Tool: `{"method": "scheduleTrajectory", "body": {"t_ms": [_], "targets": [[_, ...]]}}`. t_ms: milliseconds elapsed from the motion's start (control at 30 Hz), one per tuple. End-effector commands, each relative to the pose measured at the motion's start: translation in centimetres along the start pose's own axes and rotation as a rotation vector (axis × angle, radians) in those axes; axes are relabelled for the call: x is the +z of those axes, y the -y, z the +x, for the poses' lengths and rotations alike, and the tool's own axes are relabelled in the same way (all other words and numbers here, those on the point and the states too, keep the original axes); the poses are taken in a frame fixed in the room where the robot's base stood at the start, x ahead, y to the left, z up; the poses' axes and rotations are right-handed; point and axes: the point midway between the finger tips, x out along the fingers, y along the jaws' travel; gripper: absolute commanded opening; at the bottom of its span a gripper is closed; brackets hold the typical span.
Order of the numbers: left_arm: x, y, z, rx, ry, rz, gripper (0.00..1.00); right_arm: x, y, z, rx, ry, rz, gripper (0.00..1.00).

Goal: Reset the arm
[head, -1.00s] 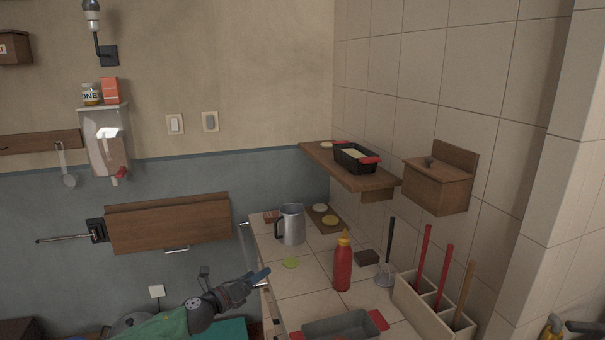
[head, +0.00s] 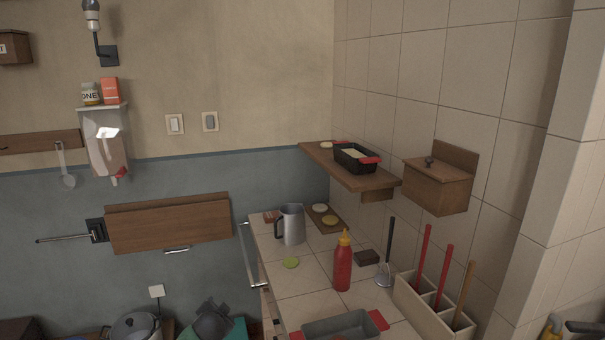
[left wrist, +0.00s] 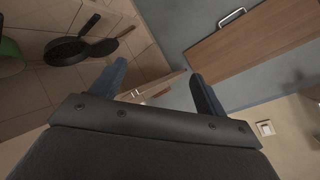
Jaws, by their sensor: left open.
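My left gripper (left wrist: 158,88) shows in the left wrist view, its two blue-grey fingers wide apart with nothing between them. I cannot make out its fingers in the head view. A dark shape (head: 213,321) stands at the bottom edge there, and I cannot tell what it is. My right gripper is in neither view.
The tiled counter (head: 305,282) holds a metal jug (head: 291,224), a red sauce bottle (head: 342,265), a grey tray (head: 340,328) and a utensil holder (head: 428,305). A shelf (head: 322,160) carries a black baking dish (head: 355,160). Dark pans (left wrist: 68,51) show in the wrist view.

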Motion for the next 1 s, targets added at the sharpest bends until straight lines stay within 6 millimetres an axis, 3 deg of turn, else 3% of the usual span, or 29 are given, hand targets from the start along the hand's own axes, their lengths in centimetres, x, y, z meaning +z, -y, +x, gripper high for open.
{"method": "scheduleTrajectory", "body": {"t_ms": [33,267,567,767,1000], "targets": [[2.0,-2.4,0.0,0.041,0.041,-0.049,0.74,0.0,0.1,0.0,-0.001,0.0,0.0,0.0],[10.1,-11.7,-1.1,0.193,0.198,-0.207,0.74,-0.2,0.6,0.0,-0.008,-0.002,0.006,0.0],[20.4,-23.5,-5.0,0.339,0.36,-0.371,0.74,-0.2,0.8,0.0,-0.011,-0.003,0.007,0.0],[27.3,-31.0,-9.3,0.408,0.475,-0.45,0.74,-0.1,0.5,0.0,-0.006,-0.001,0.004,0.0],[34.8,-40.2,-16.7,0.493,0.616,-0.516,0.74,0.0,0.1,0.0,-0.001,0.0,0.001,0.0]]}}
